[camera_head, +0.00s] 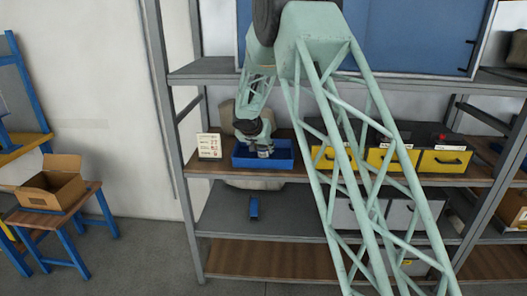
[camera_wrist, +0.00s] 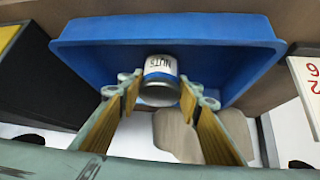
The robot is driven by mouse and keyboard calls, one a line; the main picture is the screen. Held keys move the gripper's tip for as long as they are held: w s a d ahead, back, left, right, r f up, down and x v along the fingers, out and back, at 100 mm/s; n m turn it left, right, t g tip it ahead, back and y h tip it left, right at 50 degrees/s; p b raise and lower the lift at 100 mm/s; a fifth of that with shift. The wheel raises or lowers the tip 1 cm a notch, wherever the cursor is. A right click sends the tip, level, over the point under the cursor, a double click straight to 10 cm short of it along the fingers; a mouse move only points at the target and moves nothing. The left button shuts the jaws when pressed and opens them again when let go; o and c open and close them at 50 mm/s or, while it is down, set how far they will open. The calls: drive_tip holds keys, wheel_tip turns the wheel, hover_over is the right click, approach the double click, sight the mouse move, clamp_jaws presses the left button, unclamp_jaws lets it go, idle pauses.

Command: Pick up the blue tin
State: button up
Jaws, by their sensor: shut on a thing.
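The blue tin (camera_wrist: 160,72) is a small can with a white and blue label, lettering on its side and a grey metal end. In the wrist view it lies between the two yellow-padded fingers of my gripper (camera_wrist: 161,88), which is shut on it. The blue bin (camera_wrist: 95,32) is behind and around the tin in that view. In the head view my gripper (camera_head: 264,150) reaches down into the blue bin (camera_head: 262,163) on the middle shelf. The tin is small there and mostly hidden by the gripper. I cannot tell whether the tin touches the bin floor.
A white number card (camera_head: 209,146) stands just left of the bin. Yellow-fronted drawers (camera_head: 392,159) are to the right. The upper shelf (camera_head: 205,72) is above. A small blue object (camera_head: 254,208) lies on the lower shelf. An open cardboard box (camera_head: 52,187) sits on a stool at left.

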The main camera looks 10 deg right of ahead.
sight(262, 147)
drive_tip(key=shift+s, duration=0.2)
drive_tip(key=shift+s+a+t+h, duration=0.15)
drive_tip(key=shift+t+h, duration=0.15)
drive_tip(key=shift+t, duration=0.2)
drive_tip(key=shift+s+a+r+p, duration=0.1)
drive_tip(key=shift+s+r+p, duration=0.1)
drive_tip(key=shift+r, duration=0.6)
drive_tip(key=shift+s+a+r+p, duration=0.15)
drive_tip(key=shift+r+p, duration=0.05)
drive_tip(key=shift+r, duration=0.65)
drive_tip(key=shift+s+a+r+p, duration=0.1)
drive_tip(key=shift+s+r+p, duration=0.1)
drive_tip(key=shift+r, duration=0.6)
drive_tip(key=s+a+r+g+p, duration=0.1)
drive_tip(key=s+a, duration=0.3)
drive_tip(key=s, duration=0.5)
drive_tip(key=s+a+r+g+y+p, duration=0.1)
drive_tip(key=s+a+p, duration=0.3)
drive_tip(key=s, duration=0.6)
drive_tip(key=shift+a+r+g+y, duration=0.3)
drive_tip(key=shift+a+r+g, duration=0.1)
drive_tip(key=shift+a+g, duration=0.15)
drive_tip(key=shift+s+a, duration=0.1)
